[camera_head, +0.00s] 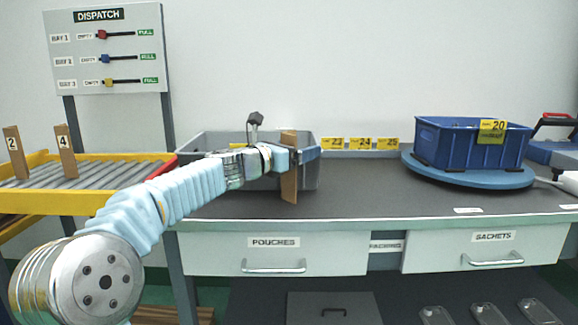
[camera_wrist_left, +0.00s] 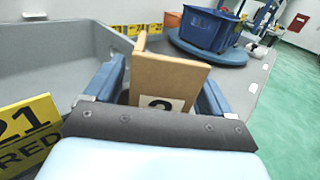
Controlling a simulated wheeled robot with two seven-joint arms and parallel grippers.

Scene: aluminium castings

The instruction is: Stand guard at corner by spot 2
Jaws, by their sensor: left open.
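A brown corner guard (camera_head: 289,182) stands upright on the dark bench top at the right front corner of the grey crate (camera_head: 308,176). In the left wrist view the same guard (camera_wrist_left: 165,75) is L-shaped, with a partly covered white label low on it. My left gripper (camera_head: 297,158) is open, its blue fingers on either side of the guard. I cannot tell whether the guard touches the crate. Two more brown guards, marked 2 (camera_head: 15,152) and 4 (camera_head: 65,150), stand at the yellow-edged roller conveyor (camera_head: 90,200) on the left.
A blue crate (camera_head: 465,150) with a yellow tag 20 sits on a round blue turntable (camera_head: 450,174) to the right. Yellow tags 23 (camera_head: 332,143), 24 and 25 line the back edge. The bench middle is clear. A dispatch board (camera_head: 105,50) stands at the back left.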

